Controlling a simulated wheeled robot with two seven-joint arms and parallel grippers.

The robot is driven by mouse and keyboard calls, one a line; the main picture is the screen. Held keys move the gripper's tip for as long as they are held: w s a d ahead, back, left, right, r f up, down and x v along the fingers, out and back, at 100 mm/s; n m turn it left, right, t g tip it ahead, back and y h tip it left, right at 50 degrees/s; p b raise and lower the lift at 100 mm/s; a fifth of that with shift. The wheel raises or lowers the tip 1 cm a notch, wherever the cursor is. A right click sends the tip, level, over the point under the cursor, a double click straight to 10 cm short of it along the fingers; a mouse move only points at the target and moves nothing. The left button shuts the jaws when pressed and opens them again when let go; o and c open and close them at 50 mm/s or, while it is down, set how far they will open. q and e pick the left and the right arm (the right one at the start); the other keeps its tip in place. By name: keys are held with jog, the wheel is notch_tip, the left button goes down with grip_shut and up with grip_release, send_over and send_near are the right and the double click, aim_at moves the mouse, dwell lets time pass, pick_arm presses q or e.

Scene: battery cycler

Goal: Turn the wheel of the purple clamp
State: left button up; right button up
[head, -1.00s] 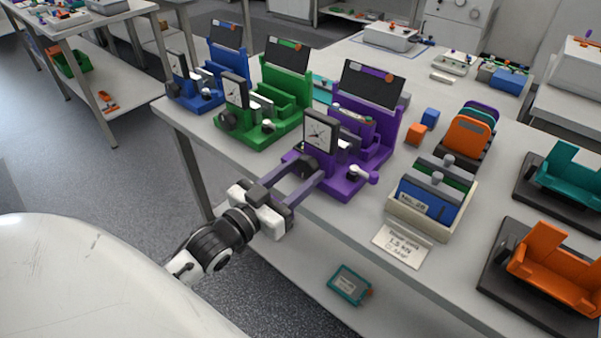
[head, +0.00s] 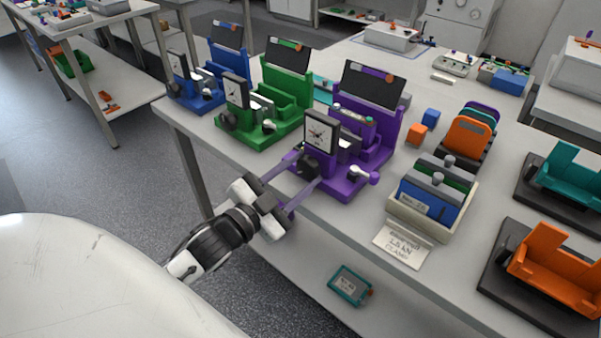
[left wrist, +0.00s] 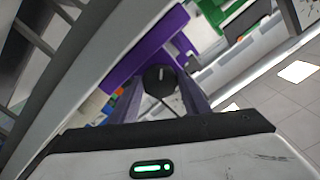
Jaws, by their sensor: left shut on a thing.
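The purple clamp (head: 343,188) stands at the front edge of the table, with a dial gauge (head: 321,132) on its front and a dark tilted panel behind. Its black wheel (left wrist: 160,79) faces me and sits between the fingers in the left wrist view. In the head view the wheel (head: 306,168) is partly hidden by the fingers and the gauge. My left gripper (head: 304,172) reaches in from the left and is shut on the wheel. A silver-tipped lever (head: 358,172) sits at the clamp's right side. My right gripper is not in view.
A green clamp (head: 268,128) and a blue clamp (head: 197,97) stand to the left. Orange and teal holders stand farther right. A teal device (head: 349,286) lies on the lower shelf.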

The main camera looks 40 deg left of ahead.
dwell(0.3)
pick_arm(q)
jog(key=o, duration=1)
jog(key=shift+o, duration=0.2)
jog(key=s+b, duration=0.1)
jog(key=s, duration=0.9)
jog(key=shift+s+a, duration=0.15)
jog(key=shift+a, duration=0.25)
